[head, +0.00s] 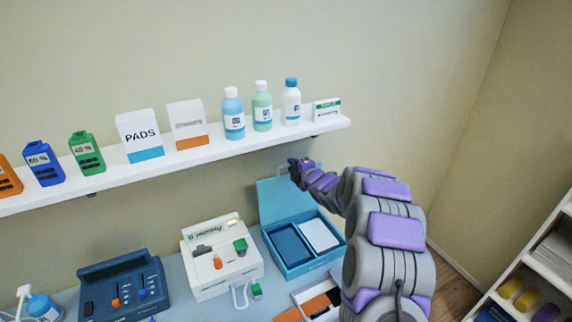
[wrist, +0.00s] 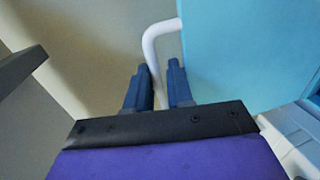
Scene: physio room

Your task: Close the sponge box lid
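The blue sponge box (head: 298,266) stands on the counter, with a dark blue compartment and a white piece inside. Its light blue lid (head: 283,200) stands raised at the back; it also shows in the wrist view (wrist: 250,50). A white handle (wrist: 150,45) sticks out from the lid's edge. My gripper (head: 292,164) is at the lid's top edge. In the wrist view, the handle passes between my two blue fingertips (wrist: 159,72). They stand a little apart, and I cannot tell whether both press on it.
A wall shelf (head: 210,155) with bottles (head: 262,108) and boxes runs just above the lid. A white device (head: 222,262) and a dark blue device (head: 122,288) stand left of the box. An open tray (head: 318,299) lies in front. A shelf rack (head: 535,270) is at right.

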